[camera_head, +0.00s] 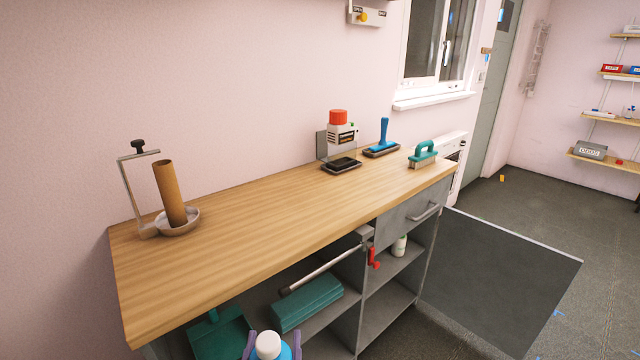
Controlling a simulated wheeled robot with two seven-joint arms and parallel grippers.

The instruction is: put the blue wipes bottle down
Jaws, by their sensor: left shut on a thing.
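The blue wipes bottle (285,353), with a white cap, shows at the bottom edge of the head view, and its lower part is cut off. My left gripper (272,343) has purple fingers on both sides of the bottle and is shut on it. The bottle appears upright, in front of the open cabinet under the wooden counter (260,240). Whether its base touches anything is out of view. My right gripper is not in view.
The open shelf holds a teal dustpan (221,335), a teal folded block (307,301) and a small white bottle (399,246). A cabinet door (500,275) stands open at right. The counter's middle is clear; a cardboard tube (169,195) stands at its left.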

